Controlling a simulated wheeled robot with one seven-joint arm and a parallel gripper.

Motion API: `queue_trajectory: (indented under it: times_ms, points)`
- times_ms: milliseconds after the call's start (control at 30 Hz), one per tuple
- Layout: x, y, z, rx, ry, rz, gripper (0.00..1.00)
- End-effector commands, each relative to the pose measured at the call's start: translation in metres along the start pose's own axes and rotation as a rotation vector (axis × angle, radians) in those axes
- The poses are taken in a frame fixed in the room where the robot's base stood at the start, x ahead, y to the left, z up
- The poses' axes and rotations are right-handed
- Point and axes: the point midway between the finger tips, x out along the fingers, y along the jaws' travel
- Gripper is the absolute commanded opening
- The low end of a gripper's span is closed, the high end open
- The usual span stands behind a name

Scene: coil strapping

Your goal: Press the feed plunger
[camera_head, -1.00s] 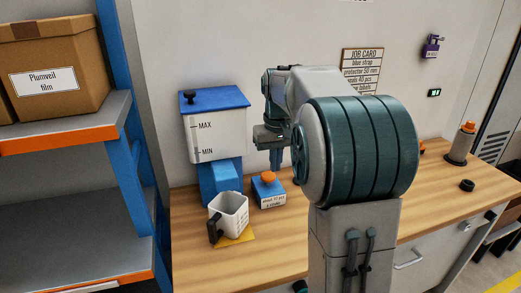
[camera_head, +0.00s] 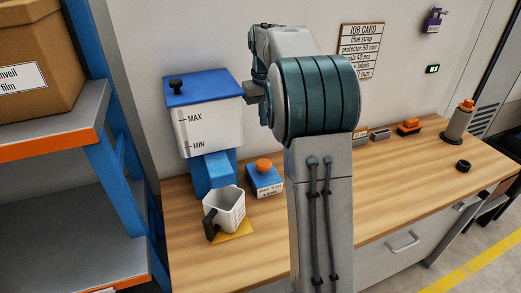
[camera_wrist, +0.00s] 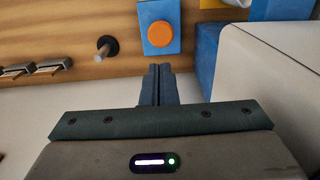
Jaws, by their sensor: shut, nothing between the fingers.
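A small blue box (camera_head: 264,184) with an orange round plunger (camera_head: 264,165) on top stands on the bench, right of the white hopper. In the wrist view the orange plunger (camera_wrist: 160,33) shows from above on its blue base (camera_wrist: 143,12). My gripper (camera_wrist: 158,68) is shut and empty, its fingertips close to the plunger in that picture; how high it is above it I cannot tell. In the head view my arm hides the fingers. The label on the box is too small to read fully.
The hopper (camera_head: 212,130) with a blue lid (camera_head: 203,88) stands close beside the box. A white jug (camera_head: 226,208) sits on a yellow mat (camera_head: 238,231) in front. A dark post (camera_wrist: 107,46) stands near the box in the wrist view. A blue-framed shelf (camera_head: 108,150) is at left.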

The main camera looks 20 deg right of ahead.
Motion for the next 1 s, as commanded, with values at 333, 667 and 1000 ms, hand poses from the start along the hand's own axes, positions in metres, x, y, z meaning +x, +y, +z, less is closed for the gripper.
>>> queue_trajectory:
  times_ms: [333, 667, 1000]
  points:
    - [0.0, 0.0, 0.0, 0.0, 0.0, 0.0, 0.0]
    - [0.03, 0.0, 0.001, 0.0, -0.004, -0.001, 0.0]
    - [0.102, 0.0, 0.001, 0.001, -0.004, -0.001, 0.0]
